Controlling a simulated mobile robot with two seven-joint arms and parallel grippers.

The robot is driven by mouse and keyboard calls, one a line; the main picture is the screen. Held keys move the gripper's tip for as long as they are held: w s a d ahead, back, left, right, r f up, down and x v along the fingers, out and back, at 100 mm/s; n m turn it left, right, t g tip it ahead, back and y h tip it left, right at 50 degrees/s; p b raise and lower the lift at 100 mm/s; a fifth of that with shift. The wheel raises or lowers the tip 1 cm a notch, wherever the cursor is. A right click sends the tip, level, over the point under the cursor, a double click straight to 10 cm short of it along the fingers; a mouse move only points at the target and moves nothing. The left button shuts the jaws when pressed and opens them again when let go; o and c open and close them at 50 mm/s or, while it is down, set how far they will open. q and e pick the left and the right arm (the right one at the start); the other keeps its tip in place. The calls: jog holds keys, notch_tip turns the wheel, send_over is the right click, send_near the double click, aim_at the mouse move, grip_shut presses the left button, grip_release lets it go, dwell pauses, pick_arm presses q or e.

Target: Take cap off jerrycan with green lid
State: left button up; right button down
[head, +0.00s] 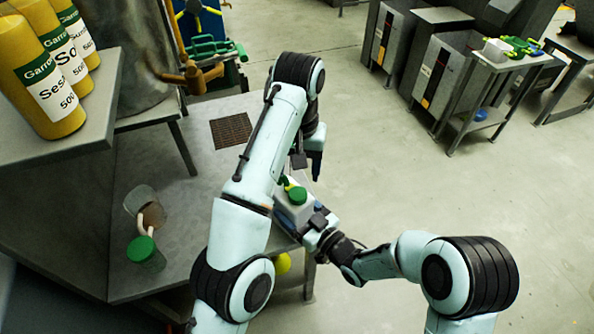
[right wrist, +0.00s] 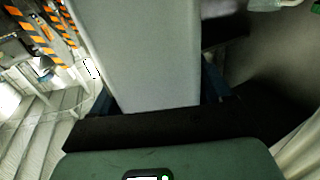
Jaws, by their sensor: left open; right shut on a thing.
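The pale jerrycan (head: 294,211) with a green lid (head: 298,195) is at the right edge of the grey table in the head view. My right gripper (head: 316,222) is shut on the jerrycan's body from the right. In the right wrist view the jerrycan's plain pale side (right wrist: 145,50) fills the space between the fingers; its lid is out of that view. My left gripper (head: 310,165) is open, pointing down above and slightly right of the green lid, apart from it. My left arm passes close by and hides part of the table behind the jerrycan.
A green-lidded jar (head: 146,256) and a clear container (head: 144,207) stand on the table (head: 185,210) at left. Yellow bottles (head: 45,85) stand on a raised shelf. A yellow round thing (head: 283,264) is below the table edge.

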aim_at(298, 193)
pick_arm(q)
jog(key=m, duration=0.6)
jog(key=shift+m, duration=0.3)
jog(key=m, duration=1.2)
jog(key=shift+m, duration=0.3)
jog(key=m, duration=0.6)
jog(key=shift+f, duration=4)
